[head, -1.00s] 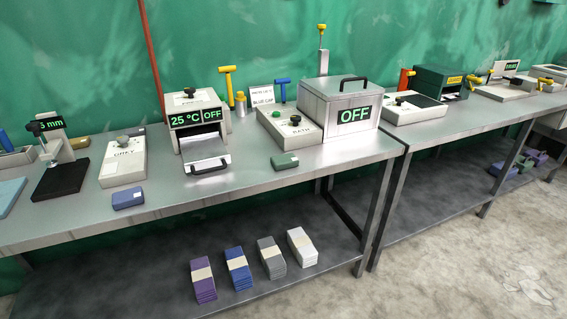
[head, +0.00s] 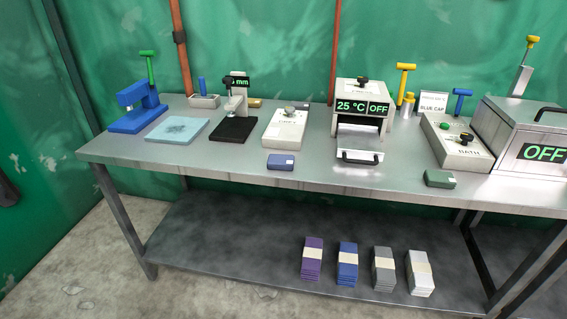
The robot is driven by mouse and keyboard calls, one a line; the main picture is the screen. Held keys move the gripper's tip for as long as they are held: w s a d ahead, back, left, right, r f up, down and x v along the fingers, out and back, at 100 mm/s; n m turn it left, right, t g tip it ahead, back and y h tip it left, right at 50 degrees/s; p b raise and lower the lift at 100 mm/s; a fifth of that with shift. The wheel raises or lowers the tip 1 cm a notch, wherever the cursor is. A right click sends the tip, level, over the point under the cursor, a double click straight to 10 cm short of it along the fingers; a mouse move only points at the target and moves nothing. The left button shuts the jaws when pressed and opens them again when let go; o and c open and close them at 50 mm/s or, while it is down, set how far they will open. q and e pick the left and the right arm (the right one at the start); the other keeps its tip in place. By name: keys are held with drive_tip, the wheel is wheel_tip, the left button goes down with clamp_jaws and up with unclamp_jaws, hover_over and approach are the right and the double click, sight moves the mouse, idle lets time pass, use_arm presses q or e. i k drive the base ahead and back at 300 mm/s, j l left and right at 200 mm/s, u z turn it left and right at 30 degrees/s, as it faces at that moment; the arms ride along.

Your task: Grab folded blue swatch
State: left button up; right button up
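A banded stack of blue cloths (head: 347,265) stands on the lower shelf, between a purple stack and a grey stack. Neither of my grippers shows in the head view.
The steel bench (head: 230,170) holds a blue press (head: 137,108), a light blue pad (head: 177,130), a thickness gauge (head: 236,110), a heater reading 25 °C and OFF (head: 362,92), and a bath unit (head: 456,141). A folded green swatch (head: 440,179) lies near the front edge at right. Floor at left is clear.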

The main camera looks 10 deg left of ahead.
sight(275, 162)
drive_tip(key=i+j+z, duration=0.15)
drive_tip(key=j, duration=0.35)
drive_tip(key=i+j+z, duration=0.1)
drive_tip(key=j, duration=0.45)
drive_tip(key=j+z, duration=0.15)
drive_tip(key=j, duration=0.35)
drive_tip(key=i, duration=0.05)
